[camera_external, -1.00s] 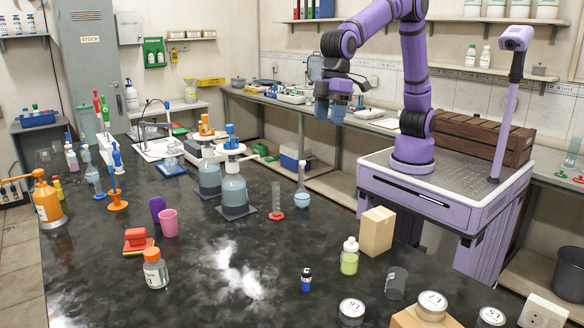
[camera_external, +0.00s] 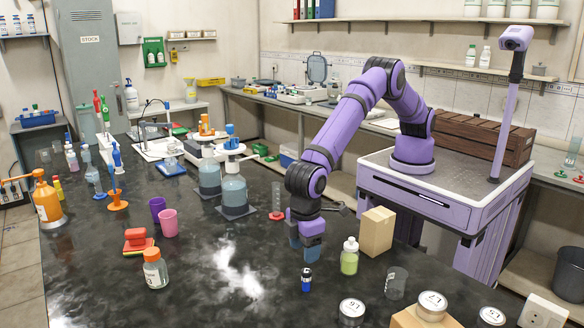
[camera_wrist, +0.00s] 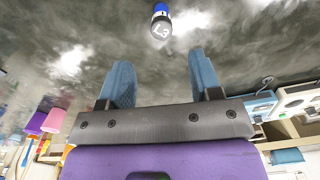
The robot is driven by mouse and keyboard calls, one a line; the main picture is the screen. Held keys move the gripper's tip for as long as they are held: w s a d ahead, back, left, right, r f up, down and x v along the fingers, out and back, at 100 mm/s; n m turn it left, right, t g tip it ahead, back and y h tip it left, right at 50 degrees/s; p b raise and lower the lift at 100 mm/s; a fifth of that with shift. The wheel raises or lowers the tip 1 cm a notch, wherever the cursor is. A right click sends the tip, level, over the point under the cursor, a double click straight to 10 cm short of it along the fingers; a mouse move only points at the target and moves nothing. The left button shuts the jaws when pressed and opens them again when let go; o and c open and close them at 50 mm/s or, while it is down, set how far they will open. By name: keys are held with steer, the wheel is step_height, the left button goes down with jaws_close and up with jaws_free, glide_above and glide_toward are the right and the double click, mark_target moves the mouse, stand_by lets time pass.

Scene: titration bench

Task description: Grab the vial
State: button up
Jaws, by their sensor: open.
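A bottle of green liquid (camera_external: 349,257) and a cardboard box (camera_external: 376,232) stand right of my gripper. A clear beaker (camera_external: 396,284) and a round lidded jar (camera_external: 351,310) are near the vial. A glass bottle with an orange cap (camera_external: 155,270) is at left.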

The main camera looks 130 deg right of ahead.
mark_target(306, 281)
step_height(306, 281, down, 6)
steer(key=shift+r, duration=0.2)
steer(key=shift+s+a+f, duration=0.1)
steer(key=shift+s+f, duration=0.05)
steer(key=shift+f, duration=1.15)
steer(key=shift+s+a+f, duration=0.1)
steer(key=shift+f, duration=1.2)
steer(key=c, duration=1)
steer(key=shift+r, duration=0.15)
